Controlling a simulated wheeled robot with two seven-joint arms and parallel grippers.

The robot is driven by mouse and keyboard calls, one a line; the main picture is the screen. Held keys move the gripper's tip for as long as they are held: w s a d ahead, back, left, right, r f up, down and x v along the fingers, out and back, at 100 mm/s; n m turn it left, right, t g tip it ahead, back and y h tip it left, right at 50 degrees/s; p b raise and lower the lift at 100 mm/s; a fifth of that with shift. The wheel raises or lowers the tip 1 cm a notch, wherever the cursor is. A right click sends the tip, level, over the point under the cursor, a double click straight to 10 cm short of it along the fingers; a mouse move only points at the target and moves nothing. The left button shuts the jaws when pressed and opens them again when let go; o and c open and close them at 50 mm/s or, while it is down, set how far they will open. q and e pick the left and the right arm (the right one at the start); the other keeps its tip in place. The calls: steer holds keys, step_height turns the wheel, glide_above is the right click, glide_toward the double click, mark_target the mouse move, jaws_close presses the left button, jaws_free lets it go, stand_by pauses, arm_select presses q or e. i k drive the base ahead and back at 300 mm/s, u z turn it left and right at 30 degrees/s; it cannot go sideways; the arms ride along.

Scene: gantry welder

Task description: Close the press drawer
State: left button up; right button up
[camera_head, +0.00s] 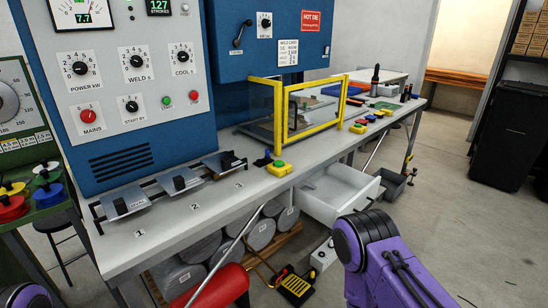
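The white press drawer (343,197) is pulled out from under the grey bench (225,200), in the middle right of the head view. Its open top and part of its inside show, and its front panel faces the right. A purple link of my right arm stands in the lower right, in front of and below the drawer in the picture. I cannot tell whether it touches the drawer. A small part of my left arm shows at the bottom left corner. Neither gripper shows in the view.
A yellow guard frame (285,115) stands on the bench above the drawer. A grey bin (392,183) is just right of the drawer. A foot pedal (296,287) and a red cylinder (215,287) are low under the bench. The floor to the right is mostly clear.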

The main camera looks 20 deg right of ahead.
mark_target(341, 190)
steer(key=z, duration=0.3)
steer(key=k, duration=0.45)
steer(key=z, duration=0.6)
steer(key=i, duration=1.65)
steer(key=z, duration=0.1)
